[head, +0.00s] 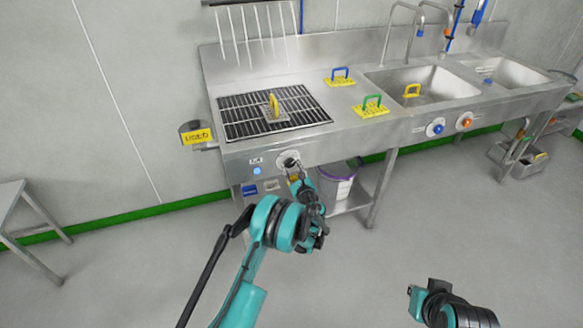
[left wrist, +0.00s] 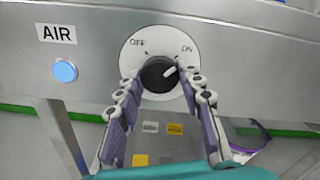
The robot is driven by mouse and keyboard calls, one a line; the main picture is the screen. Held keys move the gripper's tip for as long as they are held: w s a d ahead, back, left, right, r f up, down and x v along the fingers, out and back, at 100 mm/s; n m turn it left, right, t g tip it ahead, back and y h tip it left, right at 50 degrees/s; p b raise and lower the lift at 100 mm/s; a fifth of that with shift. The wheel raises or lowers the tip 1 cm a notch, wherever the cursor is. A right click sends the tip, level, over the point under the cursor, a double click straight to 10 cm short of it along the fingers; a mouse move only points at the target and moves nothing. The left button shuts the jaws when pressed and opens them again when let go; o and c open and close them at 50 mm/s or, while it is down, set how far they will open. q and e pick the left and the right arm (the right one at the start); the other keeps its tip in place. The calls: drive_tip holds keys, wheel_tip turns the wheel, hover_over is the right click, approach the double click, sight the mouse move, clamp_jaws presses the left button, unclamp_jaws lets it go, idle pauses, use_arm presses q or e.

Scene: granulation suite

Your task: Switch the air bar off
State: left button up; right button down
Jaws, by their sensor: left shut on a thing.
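The air knob (left wrist: 157,75) is a black rotary knob on a round white plate (left wrist: 135,55) marked OFF at left and ON at right. Its white pointer leans up and right, toward ON. An AIR label (left wrist: 56,34) and a lit blue lamp (left wrist: 65,71) are to its left. In the head view, the white plate (head: 287,160) is on the sink unit's front. My left gripper (head: 295,177) is shut on the knob, with one finger at each side in the left wrist view. My right gripper (head: 424,292) is at the lower right, away from the unit; its jaws are unclear.
A rail with thin vertical tubes (head: 252,38) hangs above the black grate (head: 245,112). Yellow, blue and green-handled tools (head: 371,106) lie on the steel top. A purple-rimmed bucket (head: 338,185) stands below. The floor in front is clear.

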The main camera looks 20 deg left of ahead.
use_arm(q)
drive_tip(key=n, duration=0.8)
drive_tip(key=shift+n, duration=0.3)
drive_tip(key=n, duration=0.4)
drive_tip(key=shift+r+n, duration=0.1)
drive_tip(key=shift+n, duration=0.2)
drive_tip(key=n, duration=0.4)
drive_tip(key=shift+n, duration=0.3)
drive_tip(key=o, duration=1.2)
drive_tip(key=shift+c, duration=0.2)
